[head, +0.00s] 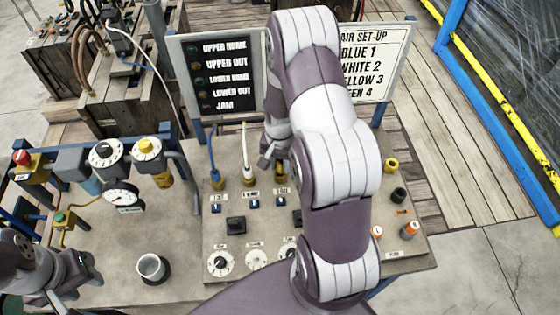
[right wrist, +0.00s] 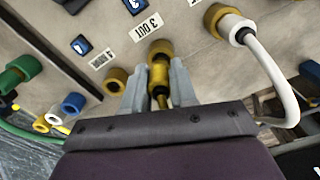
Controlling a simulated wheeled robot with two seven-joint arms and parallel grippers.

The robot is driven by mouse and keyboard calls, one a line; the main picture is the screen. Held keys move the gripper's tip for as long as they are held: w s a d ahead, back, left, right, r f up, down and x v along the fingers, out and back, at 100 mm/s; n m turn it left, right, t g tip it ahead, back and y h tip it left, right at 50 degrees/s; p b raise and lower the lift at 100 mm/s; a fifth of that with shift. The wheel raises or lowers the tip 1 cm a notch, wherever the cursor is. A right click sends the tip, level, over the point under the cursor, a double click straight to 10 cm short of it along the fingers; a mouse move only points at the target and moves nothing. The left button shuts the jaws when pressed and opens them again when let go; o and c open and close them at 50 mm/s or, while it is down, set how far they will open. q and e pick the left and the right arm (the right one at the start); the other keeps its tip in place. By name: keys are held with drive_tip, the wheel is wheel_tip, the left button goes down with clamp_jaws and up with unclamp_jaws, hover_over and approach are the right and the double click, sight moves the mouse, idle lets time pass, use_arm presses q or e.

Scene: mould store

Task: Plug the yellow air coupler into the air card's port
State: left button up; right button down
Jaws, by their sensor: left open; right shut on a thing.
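The yellow air coupler (right wrist: 158,75) is between the fingers of my right gripper (right wrist: 155,92), which is shut on it. In the right wrist view its front end lines up with the brass-coloured port (right wrist: 160,47) beside the "3 OUT" label (right wrist: 147,26). They look touching or nearly so; I cannot tell if it is seated. In the head view my right arm hides most of this. The air card (head: 368,65) pairs yellow with 3; the arm covers part of it. My left gripper (head: 72,283) is open and empty at the lower left.
A white coupler (right wrist: 232,28) with its hose sits in the neighbouring port. An empty brass port (right wrist: 117,78) is on the other side. A blue hose coupler (head: 216,178) is plugged in further left. A cup (head: 152,268) and a gauge (head: 121,196) stand near my left gripper.

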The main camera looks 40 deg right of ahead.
drive_tip(key=shift+w+f, duration=0.1)
drive_tip(key=shift+f, duration=0.05)
idle(0.5)
drive_tip(key=shift+f+b, duration=0.3)
drive_tip(key=shift+f, duration=0.15)
drive_tip(key=shift+f, duration=0.6)
idle(1.0)
drive_tip(key=shift+c, duration=2.2)
unclamp_jaws()
drive_tip(key=shift+r, duration=0.1)
wheel_tip(320, 180, up, 8)
drive_tip(key=p, duration=0.6)
drive_tip(key=shift+f, duration=0.35)
